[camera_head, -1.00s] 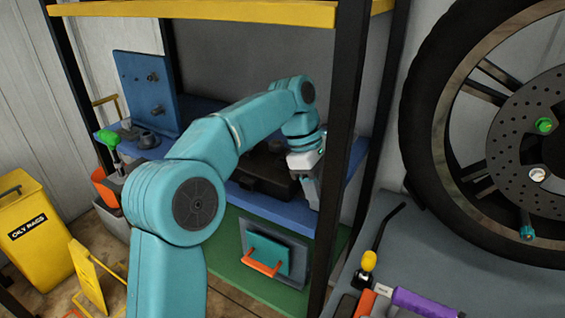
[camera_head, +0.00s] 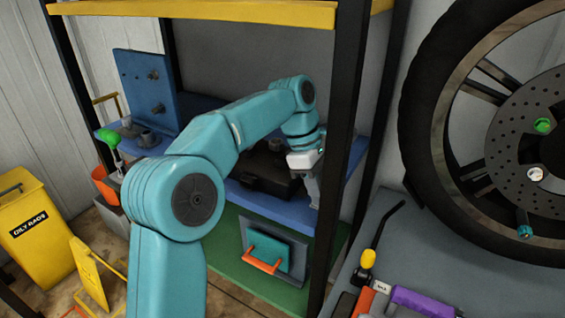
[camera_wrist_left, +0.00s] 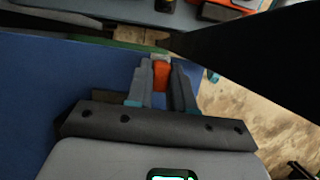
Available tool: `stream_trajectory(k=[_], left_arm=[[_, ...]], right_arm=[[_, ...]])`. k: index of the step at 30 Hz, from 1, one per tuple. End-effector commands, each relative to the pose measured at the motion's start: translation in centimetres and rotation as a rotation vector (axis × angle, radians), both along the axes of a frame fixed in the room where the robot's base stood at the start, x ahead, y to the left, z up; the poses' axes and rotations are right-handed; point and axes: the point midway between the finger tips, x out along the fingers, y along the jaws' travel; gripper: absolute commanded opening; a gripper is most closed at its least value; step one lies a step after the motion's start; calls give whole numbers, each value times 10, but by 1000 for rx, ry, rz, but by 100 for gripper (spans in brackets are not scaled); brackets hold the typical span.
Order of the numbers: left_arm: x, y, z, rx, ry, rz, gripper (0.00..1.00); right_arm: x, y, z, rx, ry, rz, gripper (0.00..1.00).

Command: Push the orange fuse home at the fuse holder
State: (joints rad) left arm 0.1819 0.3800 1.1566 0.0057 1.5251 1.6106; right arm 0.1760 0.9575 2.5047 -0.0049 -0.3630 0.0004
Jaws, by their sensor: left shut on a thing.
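My left arm reaches in from the left to the blue shelf, with its left gripper (camera_head: 314,192) pointing down beside the front right post. In the left wrist view the gripper (camera_wrist_left: 162,85) is shut on the orange fuse (camera_wrist_left: 161,75), which sits between the two grey fingers. A small pale piece (camera_wrist_left: 158,56) shows just past the fuse; I cannot tell whether it is the fuse holder or whether the fuse touches it. The fuse is not visible in the head view. My right gripper is out of view.
A black case (camera_head: 262,172) lies on the blue shelf (camera_head: 268,206) left of the gripper. The black rack post (camera_head: 335,150) stands close on the right. A large wheel (camera_head: 500,130) and a grey bench (camera_head: 400,235) with tools are further right.

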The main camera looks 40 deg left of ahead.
Motion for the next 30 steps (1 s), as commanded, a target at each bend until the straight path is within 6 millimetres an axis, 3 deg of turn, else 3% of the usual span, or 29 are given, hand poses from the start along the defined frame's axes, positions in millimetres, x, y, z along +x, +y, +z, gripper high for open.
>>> stream_trajectory(k=[30], left_arm=[[0,0,6,0,-1,0,0]], right_arm=[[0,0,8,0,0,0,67]])
